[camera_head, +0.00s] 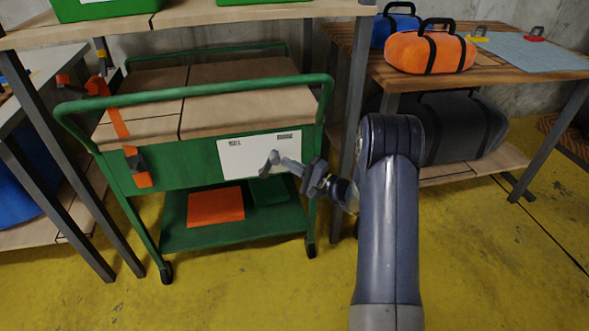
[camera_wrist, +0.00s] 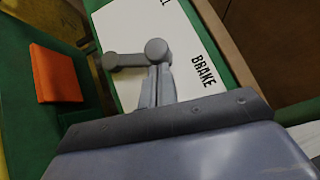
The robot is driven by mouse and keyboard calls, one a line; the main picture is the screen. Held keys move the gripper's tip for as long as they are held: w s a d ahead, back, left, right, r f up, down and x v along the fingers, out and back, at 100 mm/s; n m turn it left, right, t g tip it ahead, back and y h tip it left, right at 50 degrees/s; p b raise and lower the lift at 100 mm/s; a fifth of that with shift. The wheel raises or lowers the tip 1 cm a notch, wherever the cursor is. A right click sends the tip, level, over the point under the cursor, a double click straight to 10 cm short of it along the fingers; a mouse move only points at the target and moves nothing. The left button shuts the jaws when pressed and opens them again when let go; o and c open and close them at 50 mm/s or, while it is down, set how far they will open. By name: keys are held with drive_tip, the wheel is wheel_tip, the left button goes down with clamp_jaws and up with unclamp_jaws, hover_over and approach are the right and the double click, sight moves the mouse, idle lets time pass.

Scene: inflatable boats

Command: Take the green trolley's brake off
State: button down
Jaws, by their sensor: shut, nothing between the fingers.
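The green trolley (camera_head: 200,165) stands on the floor at the left in the head view. Its side carries a white plate (camera_head: 240,160) with a dark label at each upper corner. One reads BRAKE in the wrist view (camera_wrist: 203,70); only a letter of the other shows there. A grey lever (camera_wrist: 130,62) with a round knob sits on the plate and also shows in the head view (camera_head: 270,163). It stands roughly square to the lettering. My gripper (camera_wrist: 157,72) is shut and empty, its tips right at the knob on the BRAKE side. Contact is unclear.
An orange item (camera_head: 215,207) lies on the trolley's lower shelf. A table leg (camera_head: 350,120) stands close to the trolley's right end. A bench with an orange bag (camera_head: 430,52) is to the right. The yellow floor in front is clear.

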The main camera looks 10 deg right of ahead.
sight(272, 159)
drive_tip(key=a+r+n+g, duration=0.1)
drive_tip(key=a+r+n+g+h+b, duration=0.1)
drive_tip(key=n, duration=0.1)
drive_tip(key=shift+a+h, duration=0.3)
drive_tip(key=a+n+h+b, duration=0.1)
drive_tip(key=a+r+n+g+h+b, duration=0.1)
drive_tip(key=a, duration=0.1)
drive_tip(key=shift+r, duration=0.1)
drive_tip(key=shift+a+n+g+h, duration=0.4)
drive_tip(key=shift+a+n+h, duration=0.3)
drive_tip(key=shift+a+h, duration=0.5)
drive_tip(key=shift+a+n+g+h, duration=0.4)
drive_tip(key=shift+a+n+h, duration=0.3)
drive_tip(key=shift+a+h, duration=0.45)
